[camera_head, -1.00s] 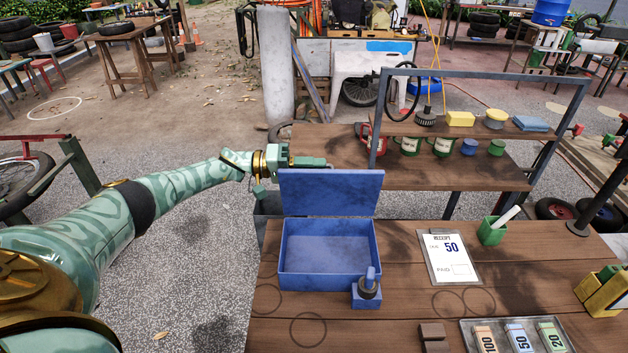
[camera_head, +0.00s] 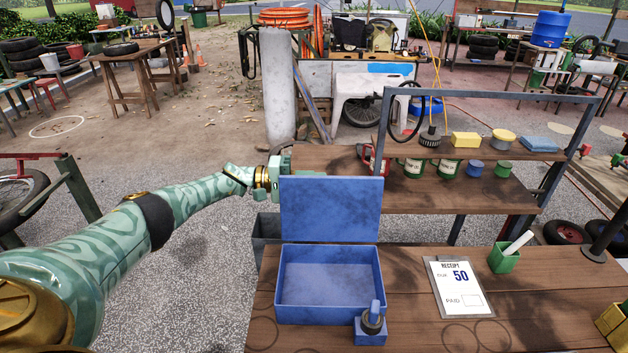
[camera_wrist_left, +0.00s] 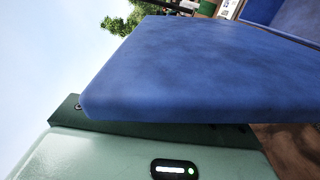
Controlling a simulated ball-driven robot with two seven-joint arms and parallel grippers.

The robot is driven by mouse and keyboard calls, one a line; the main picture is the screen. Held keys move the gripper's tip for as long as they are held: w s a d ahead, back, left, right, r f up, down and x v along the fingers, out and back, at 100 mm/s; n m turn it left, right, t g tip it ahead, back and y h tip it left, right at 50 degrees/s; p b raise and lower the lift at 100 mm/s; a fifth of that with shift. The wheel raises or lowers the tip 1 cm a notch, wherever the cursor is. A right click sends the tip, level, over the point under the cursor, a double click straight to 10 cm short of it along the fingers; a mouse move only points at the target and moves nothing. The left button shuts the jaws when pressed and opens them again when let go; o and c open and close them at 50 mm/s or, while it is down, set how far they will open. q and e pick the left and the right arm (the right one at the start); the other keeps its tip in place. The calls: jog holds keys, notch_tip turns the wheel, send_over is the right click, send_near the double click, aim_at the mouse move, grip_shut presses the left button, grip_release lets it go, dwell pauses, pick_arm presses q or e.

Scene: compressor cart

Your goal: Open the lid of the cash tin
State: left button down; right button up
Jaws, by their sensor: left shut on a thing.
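The blue cash tin (camera_head: 328,313) stands on the wooden bench with its box open at the top and its inside looking empty. Its lid (camera_head: 331,210) stands up roughly vertical along the tin's back edge. My left gripper (camera_head: 283,166) is at the lid's upper left corner, shut on the lid; its fingertips are mostly hidden behind it. In the left wrist view the lid (camera_wrist_left: 200,70) fills the middle, right against the dark green finger (camera_wrist_left: 130,130). My right gripper is not in view.
A small blue block with a dark, knobbed piece (camera_head: 371,322) stands at the tin's front right corner. A receipt board (camera_head: 458,288) and a green pen cup (camera_head: 503,261) lie to the right. A shelf rack (camera_head: 470,190) with cups stands behind. Bench planks between tin and receipt are clear.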

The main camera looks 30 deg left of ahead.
pick_arm(q)
jog(key=shift+f, duration=0.2)
jog(key=c, duration=1.5)
grip_release()
jog(key=shift+a, duration=0.1)
jog(key=b+v, duration=0.4)
jog(key=v, duration=1.2)
jog(key=shift+a, duration=0.15)
